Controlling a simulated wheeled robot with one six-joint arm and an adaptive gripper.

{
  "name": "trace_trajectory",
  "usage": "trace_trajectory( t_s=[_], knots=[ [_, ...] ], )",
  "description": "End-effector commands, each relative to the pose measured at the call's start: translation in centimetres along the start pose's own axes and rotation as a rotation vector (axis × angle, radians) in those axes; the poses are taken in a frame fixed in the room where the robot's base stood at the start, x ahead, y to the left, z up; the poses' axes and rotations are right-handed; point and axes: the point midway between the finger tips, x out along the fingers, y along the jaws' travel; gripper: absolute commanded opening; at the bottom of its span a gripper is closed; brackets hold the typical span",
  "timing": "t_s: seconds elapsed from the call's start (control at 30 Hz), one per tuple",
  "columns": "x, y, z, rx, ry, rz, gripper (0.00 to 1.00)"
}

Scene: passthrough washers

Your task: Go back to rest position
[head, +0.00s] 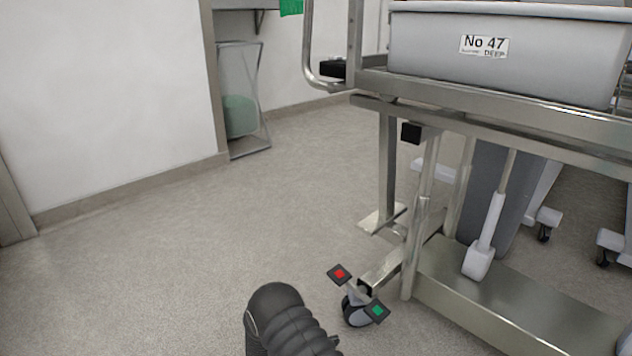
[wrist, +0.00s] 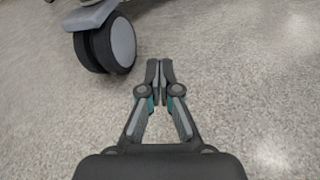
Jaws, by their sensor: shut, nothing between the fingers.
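My gripper (wrist: 159,72) shows in the wrist view with its two fingers together and nothing between them. It points out over the bare grey floor. A dark caster wheel (wrist: 104,46) with a grey hub stands just ahead and to the left of the fingertips, apart from them. In the head view my arm shows as a black ribbed part at the bottom centre, and the gripper itself is not visible there.
A metal trolley (head: 425,95) carries a grey bin (head: 560,60) labelled No 47 at the right. Red (head: 339,274) and green (head: 377,310) pedals sit by its caster (head: 357,312). A wire-framed bag stand (head: 243,100) is at the back. The floor (head: 200,250) at left is clear.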

Motion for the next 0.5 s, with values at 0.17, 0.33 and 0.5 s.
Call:
trace_trajectory(
  t_s=[0.17, 0.33, 0.5],
  knots=[
    [-0.4, -2.4, 4.2, 0.085, 0.105, -0.171, 0.0],
    [-1.4, -4.7, 9.1, 0.205, 0.214, -0.348, 0.0],
    [-2.8, -6.6, 14.3, 0.338, 0.313, -0.504, 0.0]
  ],
)
